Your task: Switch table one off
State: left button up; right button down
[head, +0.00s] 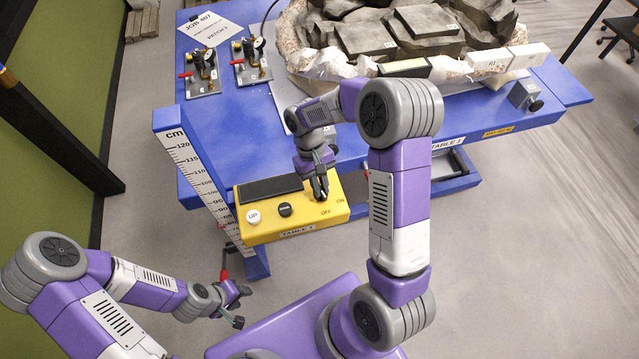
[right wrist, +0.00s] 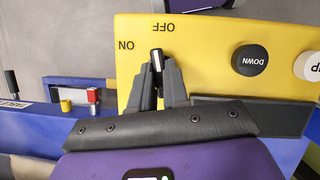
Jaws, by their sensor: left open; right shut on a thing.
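The yellow control box (head: 295,224), labelled TABLE 1, sits at the front of the blue table (head: 225,130). It has a white UP button (head: 253,216), a black DOWN button (head: 285,210) and a lever switch (right wrist: 157,58) with OFF and ON marks. My right gripper (head: 320,187) is over the box's right part, its fingers shut on the lever. In the right wrist view, the lever's tip shows between the fingers, close below OFF with ON to its left; its base is hidden. My left gripper (head: 240,306) is open and empty, low left of the box.
A jacketed fossil block (head: 410,40) rests on the table behind my right arm. A cm scale (head: 195,165) stands at the table's left edge.

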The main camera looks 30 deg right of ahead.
jog(key=shift+d+m+y, duration=0.1)
jog(key=shift+m+y, duration=0.4)
jog(key=shift+m, duration=0.7)
jog(key=c, duration=1.1)
grip_release()
jog(key=p+v, duration=0.1)
jog(key=v, duration=0.6)
jog(key=shift+r, duration=0.35)
jog(key=shift+f, duration=0.1)
